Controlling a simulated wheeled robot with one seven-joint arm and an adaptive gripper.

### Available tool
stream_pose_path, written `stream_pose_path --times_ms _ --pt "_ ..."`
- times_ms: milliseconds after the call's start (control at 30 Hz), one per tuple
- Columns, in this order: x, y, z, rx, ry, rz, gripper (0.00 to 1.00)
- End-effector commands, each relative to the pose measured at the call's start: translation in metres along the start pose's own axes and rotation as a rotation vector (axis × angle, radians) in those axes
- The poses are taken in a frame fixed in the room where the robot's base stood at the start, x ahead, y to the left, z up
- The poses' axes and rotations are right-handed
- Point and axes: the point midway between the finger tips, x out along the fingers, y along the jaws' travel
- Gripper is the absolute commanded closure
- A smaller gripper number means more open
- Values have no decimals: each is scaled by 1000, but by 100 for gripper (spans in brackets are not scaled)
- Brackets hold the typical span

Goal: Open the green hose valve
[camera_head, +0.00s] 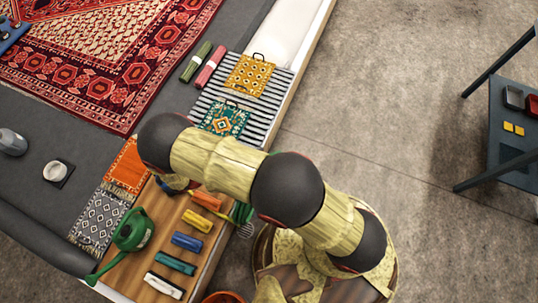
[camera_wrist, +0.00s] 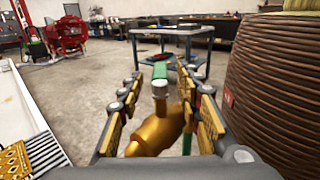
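The hose valve shows in the wrist view, with a brass body (camera_wrist: 155,135), a pale round cap and a green handle (camera_wrist: 160,71) at its top. The handle looks foreshortened, extending away from the camera. My gripper (camera_wrist: 162,90) is open, with one finger on each side of the valve. Gaps show between the valve and the left finger; whether the right finger touches the brass cannot be told. In the head view my arm crosses the middle, and neither the gripper nor the valve can be made out clearly.
A large brown ribbed cylinder (camera_wrist: 270,80) stands close on the right in the wrist view. A table (camera_wrist: 172,32) stands farther back on open floor. In the head view, a wooden board (camera_head: 190,218) holds several coloured brushes beside a green watering can (camera_head: 132,230).

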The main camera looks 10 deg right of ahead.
Motion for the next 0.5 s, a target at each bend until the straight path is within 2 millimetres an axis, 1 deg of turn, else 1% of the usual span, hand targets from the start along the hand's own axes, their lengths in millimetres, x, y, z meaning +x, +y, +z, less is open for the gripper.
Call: stream_pose_path --times_ms 33,100,233,300,400,500 --pt "-12 0 -1 2 0 2 65" --pt "-26 0 -1 2 1 3 65" --pt "-48 0 -1 0 1 1 65" --pt "-57 0 -1 1 -1 1 65" --pt "-65 0 -1 1 0 0 65" --pt "-69 0 0 0 -1 -1 65"
